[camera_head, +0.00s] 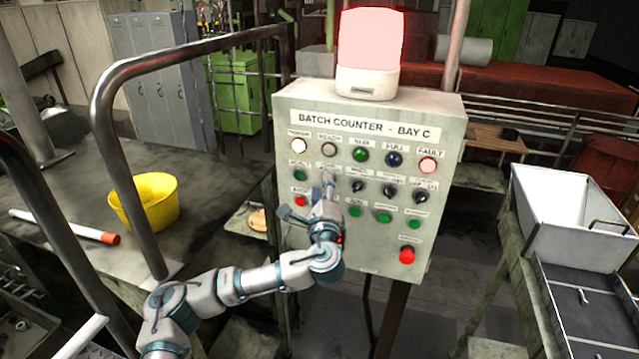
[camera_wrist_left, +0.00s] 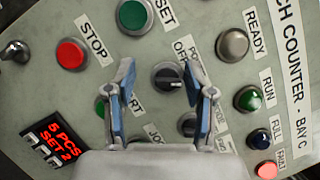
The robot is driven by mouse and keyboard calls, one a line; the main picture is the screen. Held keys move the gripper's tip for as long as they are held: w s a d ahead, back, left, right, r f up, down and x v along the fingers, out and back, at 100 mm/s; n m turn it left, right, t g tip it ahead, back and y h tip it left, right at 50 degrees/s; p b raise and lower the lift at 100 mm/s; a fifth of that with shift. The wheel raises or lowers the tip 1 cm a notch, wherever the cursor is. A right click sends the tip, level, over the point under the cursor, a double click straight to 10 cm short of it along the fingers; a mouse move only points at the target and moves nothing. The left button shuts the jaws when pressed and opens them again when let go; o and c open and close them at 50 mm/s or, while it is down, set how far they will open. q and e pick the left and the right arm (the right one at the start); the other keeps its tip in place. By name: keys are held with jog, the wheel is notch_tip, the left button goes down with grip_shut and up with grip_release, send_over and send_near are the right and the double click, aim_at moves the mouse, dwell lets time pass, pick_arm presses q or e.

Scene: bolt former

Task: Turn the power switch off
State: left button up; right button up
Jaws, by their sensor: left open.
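The power switch (camera_wrist_left: 167,75) is a black rotary knob beside a label reading "OFF" in the left wrist view. Its label is partly covered by a finger. In the head view my left gripper hides it on the grey control panel (camera_head: 380,118). My left gripper (camera_head: 306,196) is open in front of the panel. In the left wrist view the two blue-padded fingers of my left gripper (camera_wrist_left: 158,74) stand on either side of the knob, with gaps visible. I cannot tell its depth from the panel. My right gripper is not in view.
A red STOP button (camera_wrist_left: 72,53) and a green reset button (camera_wrist_left: 135,15) are near the fingers. Other black selector knobs (camera_head: 388,190) sit to the right, with a red mushroom button (camera_head: 407,256) lower right. The beacon (camera_head: 370,50) glows red. A metal handrail (camera_head: 120,150) stands left.

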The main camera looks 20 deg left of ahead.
pick_arm(q)
jog(key=shift+w+d, duration=0.2)
jog(key=shift+d, duration=0.95)
jog(key=shift+s+d+r, duration=0.1)
jog(key=shift+d, duration=0.05)
jog(key=c, duration=0.7)
jog(key=shift+a, duration=0.3)
grip_shut()
jog(key=shift+a+r, duration=0.15)
jog(key=shift+a, duration=0.15)
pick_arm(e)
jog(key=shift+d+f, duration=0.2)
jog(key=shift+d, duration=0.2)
